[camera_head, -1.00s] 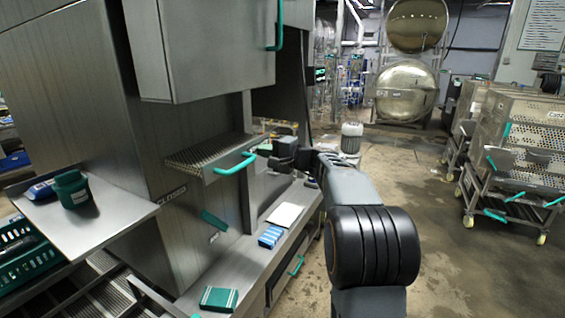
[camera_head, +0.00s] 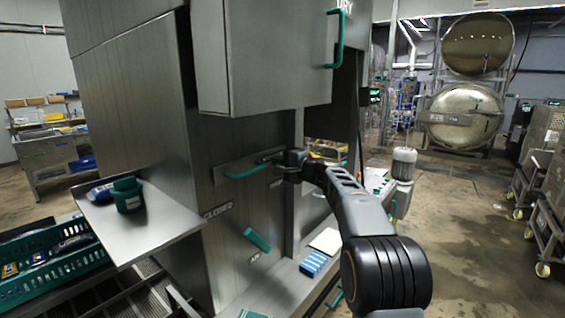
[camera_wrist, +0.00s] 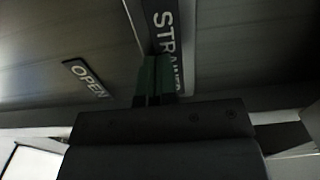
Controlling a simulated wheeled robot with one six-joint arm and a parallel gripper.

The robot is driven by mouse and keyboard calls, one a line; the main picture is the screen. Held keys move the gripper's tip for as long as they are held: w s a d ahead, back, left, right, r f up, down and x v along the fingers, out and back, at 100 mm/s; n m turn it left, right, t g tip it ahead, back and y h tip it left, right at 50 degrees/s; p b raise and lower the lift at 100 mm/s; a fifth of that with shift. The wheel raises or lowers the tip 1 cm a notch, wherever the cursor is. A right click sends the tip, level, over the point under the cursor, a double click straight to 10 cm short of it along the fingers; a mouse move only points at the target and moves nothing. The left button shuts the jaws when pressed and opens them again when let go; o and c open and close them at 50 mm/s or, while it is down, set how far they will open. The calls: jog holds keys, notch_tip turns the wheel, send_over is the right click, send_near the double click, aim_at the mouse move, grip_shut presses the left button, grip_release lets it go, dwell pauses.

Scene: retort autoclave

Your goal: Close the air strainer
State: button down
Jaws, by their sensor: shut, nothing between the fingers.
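The air strainer (camera_head: 222,171) is a metal drawer with a green bar handle (camera_head: 245,172) on the side of the steel cabinet. Its front lies about flush with the cabinet wall and no mesh shows. My gripper (camera_head: 270,159) is shut and empty at the right end of the strainer front, close against it or touching; I cannot tell which. In the wrist view, my gripper (camera_wrist: 155,98) is up against a dark label (camera_wrist: 166,40) reading "STRAINER", partly hidden. An "OPEN" label (camera_wrist: 86,80) is to the left.
A steel box (camera_head: 262,55) with a green handle overhangs the strainer. A side shelf (camera_head: 160,220) bears a green jar (camera_head: 128,195). Floor is free on the right, before trolleys (camera_head: 545,190).

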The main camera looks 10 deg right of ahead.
jog(key=shift+a+r, duration=0.15)
jog(key=shift+r, duration=0.05)
jog(key=b+v, duration=0.5)
jog(key=v, duration=0.9)
jog(key=s+a+f+n+g+h, duration=0.1)
jog(key=s+f+g+h, duration=0.15)
jog(key=f, duration=0.55)
jog(key=s+f+g+h, duration=0.2)
jog(key=s+f+g, duration=0.1)
jog(key=f, duration=0.6)
jog(key=s+a+f+n+g+h+p, duration=0.1)
jog(key=s+a+f+n+h, duration=0.1)
jog(key=s, duration=0.6)
jog(key=s+a+f+n+g+h+p, duration=0.2)
jog(key=s+f+n, duration=0.1)
jog(key=s, duration=0.5)
jog(key=s+a+f+n+g+h+p, duration=0.1)
jog(key=s+a+f+n+g+h, duration=0.1)
jog(key=s+n, duration=0.2)
jog(key=shift+s+a+f+p, duration=0.3)
jog(key=shift+s+a, duration=0.1)
jog(key=shift+s, duration=1.5)
jog(key=shift+h, duration=0.25)
